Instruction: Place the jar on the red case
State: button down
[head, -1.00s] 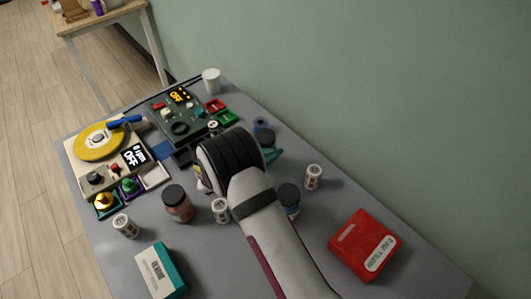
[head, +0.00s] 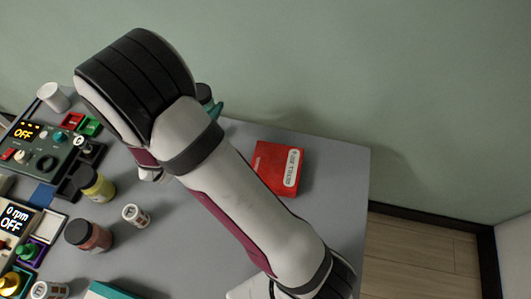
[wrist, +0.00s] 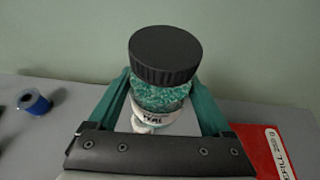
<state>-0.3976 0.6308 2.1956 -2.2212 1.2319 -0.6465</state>
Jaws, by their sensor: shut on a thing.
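My gripper (wrist: 162,105) is shut on a jar (wrist: 162,80) with a black ribbed lid and teal-green contents. The jar stands upright between the teal fingers, and its base is hidden. In the head view, only its dark lid (head: 204,94) and a teal fingertip show past my arm. The red case (head: 276,168) lies flat on the table to the right of my gripper, with a white label on top. Part of it also shows at the lower right of the wrist view (wrist: 266,150).
A yellow jar (head: 98,187), a dark red jar (head: 90,236) and a small white canister (head: 136,215) stand to the left. A control box (head: 40,150) and a white cup (head: 54,97) are farther left. A blue spool (wrist: 34,102) shows in the wrist view. The wall is behind.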

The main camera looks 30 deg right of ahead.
jog(key=s+d+r+m+g+h, duration=0.1)
jog(key=s+d+m+g, duration=0.3)
jog(key=s, duration=0.4)
jog(key=s+d+r+m+g+h, duration=0.1)
jog(key=s+d+m+g+h, duration=0.2)
jog(key=s+d, duration=0.4)
jog(key=shift+s+m+g+h, duration=0.3)
jog(key=shift+s+m+g, duration=0.15)
jog(key=shift+s, duration=0.7)
jog(key=shift+a, duration=0.1)
